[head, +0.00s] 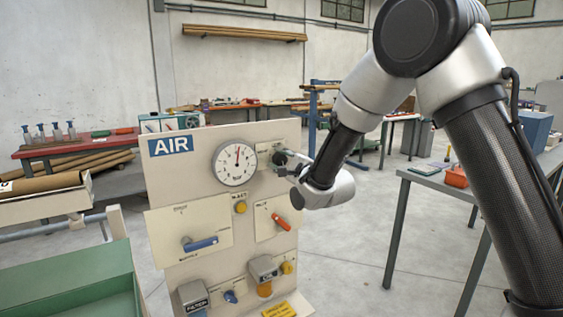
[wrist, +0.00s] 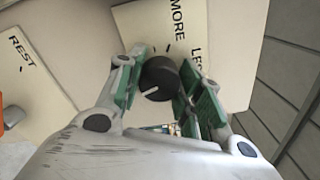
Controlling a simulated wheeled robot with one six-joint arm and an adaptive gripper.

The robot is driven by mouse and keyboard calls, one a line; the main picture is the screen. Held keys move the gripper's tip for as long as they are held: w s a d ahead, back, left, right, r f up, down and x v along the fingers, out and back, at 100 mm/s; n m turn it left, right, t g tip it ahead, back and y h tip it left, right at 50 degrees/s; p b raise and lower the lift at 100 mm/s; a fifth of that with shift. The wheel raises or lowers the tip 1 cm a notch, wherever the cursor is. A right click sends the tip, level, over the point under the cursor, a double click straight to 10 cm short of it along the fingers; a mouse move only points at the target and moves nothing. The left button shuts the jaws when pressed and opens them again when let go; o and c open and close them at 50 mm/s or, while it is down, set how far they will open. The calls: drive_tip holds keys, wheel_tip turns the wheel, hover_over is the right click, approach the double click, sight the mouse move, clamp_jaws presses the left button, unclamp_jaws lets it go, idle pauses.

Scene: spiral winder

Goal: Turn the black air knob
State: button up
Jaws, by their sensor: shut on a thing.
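The black air knob (wrist: 160,78) is a round dark knob with a white mark, on a cream plate lettered "MORE" and "LES…", the rest of that word being cut off by a finger. My gripper (wrist: 162,84) has its two green-padded fingers on either side of the knob, shut on it. The knob's white mark points to the lower left in the wrist view. In the head view my gripper (head: 285,165) reaches from the right to the knob (head: 279,158), beside the gauge. The fingers partly hide the knob's plate.
The AIR panel (head: 190,185) carries a round gauge (head: 236,163), a blue lever (head: 201,244), a red-orange lever (head: 281,222) and a yellow button (head: 240,207). A grey table (head: 450,185) stands at the right, a green tray (head: 80,290) at the lower left.

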drive_tip(key=o, duration=1)
drive_tip(key=shift+o, duration=0.2)
drive_tip(key=v, duration=1.2)
drive_tip(key=shift+f, duration=0.1)
